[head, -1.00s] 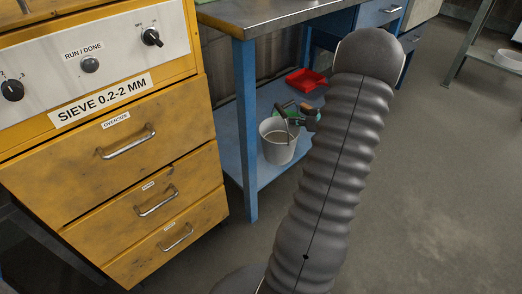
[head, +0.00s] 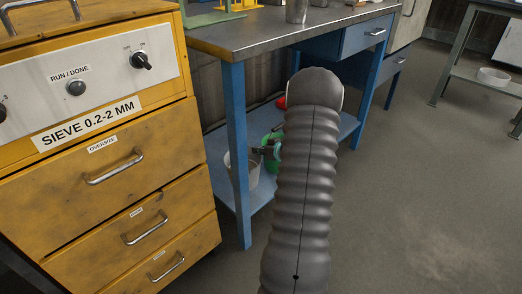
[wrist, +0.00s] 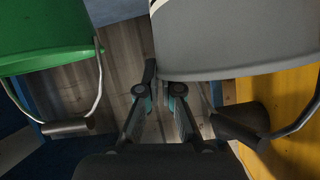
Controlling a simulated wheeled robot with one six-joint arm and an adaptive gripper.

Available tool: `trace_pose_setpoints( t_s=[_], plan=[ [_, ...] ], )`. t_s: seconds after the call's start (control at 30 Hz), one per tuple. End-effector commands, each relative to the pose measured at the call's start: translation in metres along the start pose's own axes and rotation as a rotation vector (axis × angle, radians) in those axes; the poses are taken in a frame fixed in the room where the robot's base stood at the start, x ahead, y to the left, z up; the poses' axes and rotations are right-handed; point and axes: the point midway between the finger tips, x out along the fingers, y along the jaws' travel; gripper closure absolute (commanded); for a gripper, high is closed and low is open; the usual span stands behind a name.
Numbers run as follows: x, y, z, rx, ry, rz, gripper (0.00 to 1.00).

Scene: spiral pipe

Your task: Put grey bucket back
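The grey bucket (head: 253,172) stands on the blue lower shelf under the workbench, partly behind the blue leg and my arm. In the wrist view the grey bucket (wrist: 240,35) fills the upper right, with its wire handle and dark grip hanging beside it. My gripper (wrist: 164,80) is at the bucket's left rim edge: one finger shows just left of the wall, and the other finger's tip is hidden behind the rim. I cannot tell whether they press on it. In the head view my gripper (head: 268,150) is mostly hidden by my arm.
A green bucket (wrist: 45,35) with a handle stands close on the left in the wrist view. The workbench top (head: 300,27) is above, and the yellow sieve cabinet (head: 60,195) is at left. Floor at right is clear.

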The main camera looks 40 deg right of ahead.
Motion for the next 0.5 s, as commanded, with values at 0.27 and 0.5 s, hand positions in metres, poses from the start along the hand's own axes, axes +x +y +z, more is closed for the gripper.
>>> trace_pose_setpoints(
  t_s=[0.27, 0.5],
  plan=[
    [0.014, 0.006, 0.026, 0.002, 0.003, -0.001, 1.0],
    [0.016, 0.006, 0.029, -0.001, 0.004, -0.001, 1.0]
  ],
)
